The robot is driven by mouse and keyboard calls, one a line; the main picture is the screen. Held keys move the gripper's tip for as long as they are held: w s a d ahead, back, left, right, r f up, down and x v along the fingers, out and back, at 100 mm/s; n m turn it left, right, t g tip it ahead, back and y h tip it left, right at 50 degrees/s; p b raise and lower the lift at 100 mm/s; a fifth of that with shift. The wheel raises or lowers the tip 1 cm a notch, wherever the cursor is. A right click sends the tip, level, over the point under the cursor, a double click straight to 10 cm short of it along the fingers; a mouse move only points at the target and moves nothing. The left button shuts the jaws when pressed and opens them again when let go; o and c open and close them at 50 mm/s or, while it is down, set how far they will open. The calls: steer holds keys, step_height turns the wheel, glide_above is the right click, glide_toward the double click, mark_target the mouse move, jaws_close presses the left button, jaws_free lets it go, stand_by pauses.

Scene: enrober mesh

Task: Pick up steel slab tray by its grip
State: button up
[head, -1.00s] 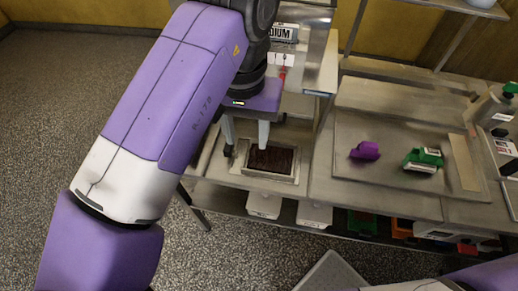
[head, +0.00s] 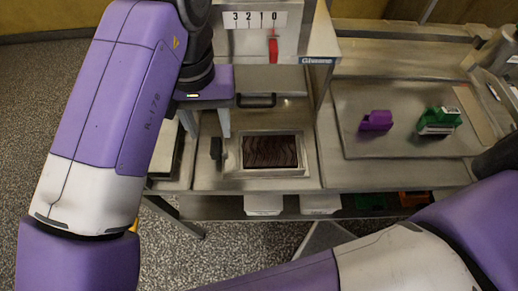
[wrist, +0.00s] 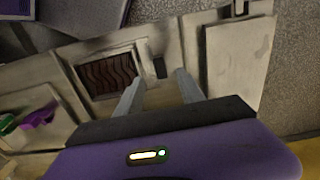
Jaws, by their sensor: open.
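The steel slab tray (head: 233,170) is a shallow rectangular metal tray holding a dark brown, wavy-topped slab (head: 270,152). It lies flat on the steel bench. Its black grip (head: 216,149) stands at its left side. In the wrist view the tray's slab (wrist: 108,74) is left of centre and the grip (wrist: 160,67) shows between my fingertips. My gripper (head: 207,134) is open and empty, pointing down with its fingers to either side of the grip in the picture. It appears above the grip; the exact height gap is hard to tell.
A machine with a "3 2 1 0" scale and red lever (head: 273,46) stands behind the tray. To the right, a larger steel tray (head: 400,151) holds a purple item (head: 376,121) and a green item (head: 438,121). White bins (head: 263,204) sit below the bench.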

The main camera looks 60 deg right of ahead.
mark_target(215, 145)
step_height(215, 145, down, 7)
steer(key=shift+r, duration=0.1)
stand_by(0.3)
jaws_close()
